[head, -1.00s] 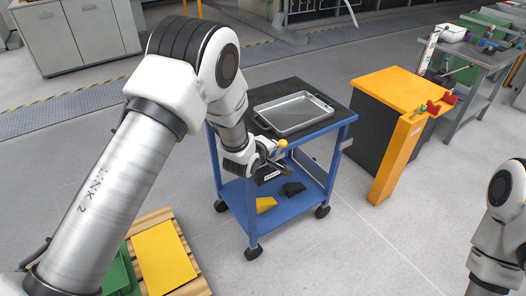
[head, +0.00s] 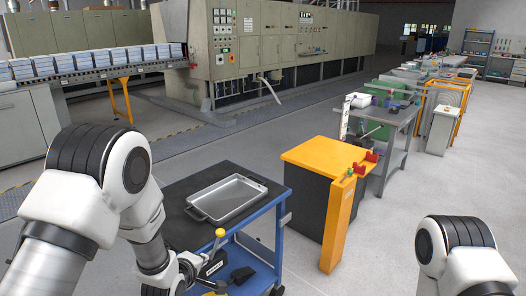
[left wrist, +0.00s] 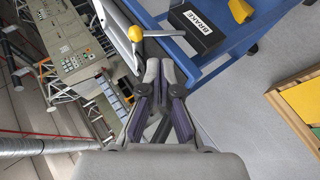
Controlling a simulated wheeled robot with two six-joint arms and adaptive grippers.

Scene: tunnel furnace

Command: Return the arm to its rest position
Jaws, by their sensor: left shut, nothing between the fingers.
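My left gripper (left wrist: 160,72) is shut and empty in the left wrist view, its two fingers together beside the blue cart frame. In the head view the left gripper (head: 192,268) is low, at the cart's near side, partly hidden by its own wrist. A lever with a yellow knob (head: 219,233) stands close to it; the knob also shows in the left wrist view (left wrist: 135,34), apart from the fingers. A black box marked BRAKE (left wrist: 196,30) sits beside the lever. My right arm shows at the lower right of the head view, its gripper out of frame.
The blue cart (head: 262,211) carries a metal tray (head: 228,199) on its dark top. A black object (head: 241,276) lies on its lower shelf. A yellow-topped cabinet (head: 318,158) stands to the right. Furnace (head: 285,45) and conveyor (head: 90,72) are behind. Open floor lies between.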

